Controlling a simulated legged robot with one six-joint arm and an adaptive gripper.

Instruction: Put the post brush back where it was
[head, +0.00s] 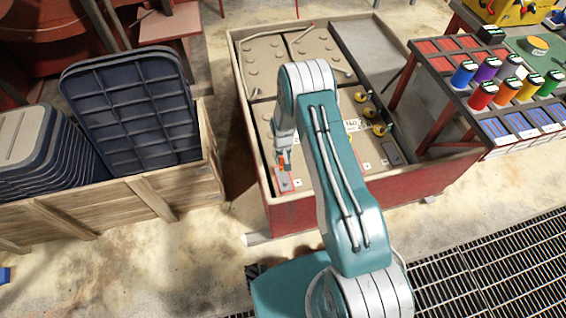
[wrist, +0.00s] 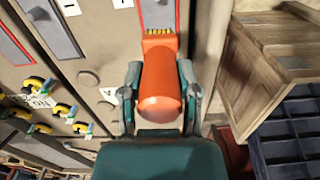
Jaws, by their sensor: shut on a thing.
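The post brush, with an orange barrel handle (wrist: 160,92) and short yellow bristles, is between the two fingers of my gripper (wrist: 160,74) in the wrist view. The gripper is shut on the handle. In the head view my gripper (head: 283,150) hangs over the near left corner of the battery box, with a little of the orange brush (head: 282,161) showing. The bristles point at a red strip with a grey patch (wrist: 157,14). The same red strip (head: 287,184) lies just below the gripper in the head view. I cannot tell whether the brush touches it.
The red-walled battery box (head: 400,190) has yellow-knobbed terminals (head: 379,130) on its top. A wooden crate (head: 100,205) with dark blue trays (head: 135,105) stands left. A rack of coloured spools (head: 484,95) stands right. The concrete floor between crate and box is clear.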

